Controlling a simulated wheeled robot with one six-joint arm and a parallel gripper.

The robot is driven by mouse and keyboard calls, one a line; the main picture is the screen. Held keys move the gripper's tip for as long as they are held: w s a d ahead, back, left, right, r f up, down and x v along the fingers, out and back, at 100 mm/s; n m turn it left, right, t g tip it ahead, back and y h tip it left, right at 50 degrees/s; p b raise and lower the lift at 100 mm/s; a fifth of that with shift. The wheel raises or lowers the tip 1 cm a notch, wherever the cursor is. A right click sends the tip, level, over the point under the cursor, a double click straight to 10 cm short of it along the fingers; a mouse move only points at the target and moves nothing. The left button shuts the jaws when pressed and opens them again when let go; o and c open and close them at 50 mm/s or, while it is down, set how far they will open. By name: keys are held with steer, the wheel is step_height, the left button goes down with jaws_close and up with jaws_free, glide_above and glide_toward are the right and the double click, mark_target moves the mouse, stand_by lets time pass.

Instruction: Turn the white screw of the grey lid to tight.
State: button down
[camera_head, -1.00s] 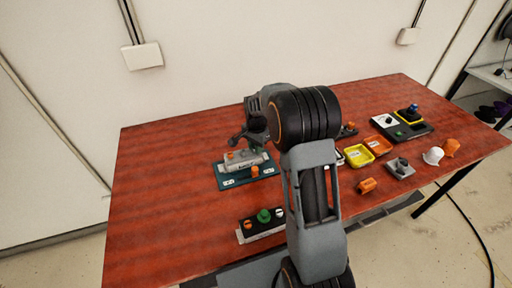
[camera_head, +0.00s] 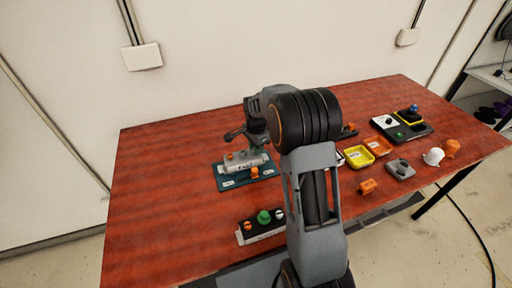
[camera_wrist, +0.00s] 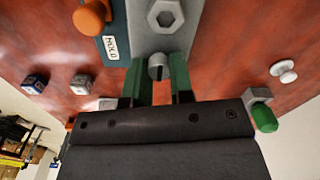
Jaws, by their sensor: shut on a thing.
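My gripper (camera_wrist: 160,82) has its green fingers on either side of a pale slotted screw head (camera_wrist: 157,68) and is shut on it. The screw stands at the near end of the grey lid (camera_wrist: 140,20), which also carries a hexagonal nut (camera_wrist: 165,15). In the head view the grey lid (camera_head: 243,164) lies on a teal base plate (camera_head: 228,182), below my wrist. There my arm hides part of the lid, and the fingertips and screw are too small to make out. How tight the screw is cannot be told.
An orange knob (camera_wrist: 92,17) stands beside the lid on the teal plate. A panel with a green knob (camera_head: 264,216) lies nearer me. To the right are a yellow tray (camera_head: 358,156), an orange tray (camera_head: 377,146) and a white cup (camera_head: 433,156). The table's left side is clear.

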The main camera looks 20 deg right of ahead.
steer(key=c, duration=1)
jaws_free()
step_height(320, 180, up, 14)
steer(key=shift+f, duration=0.1)
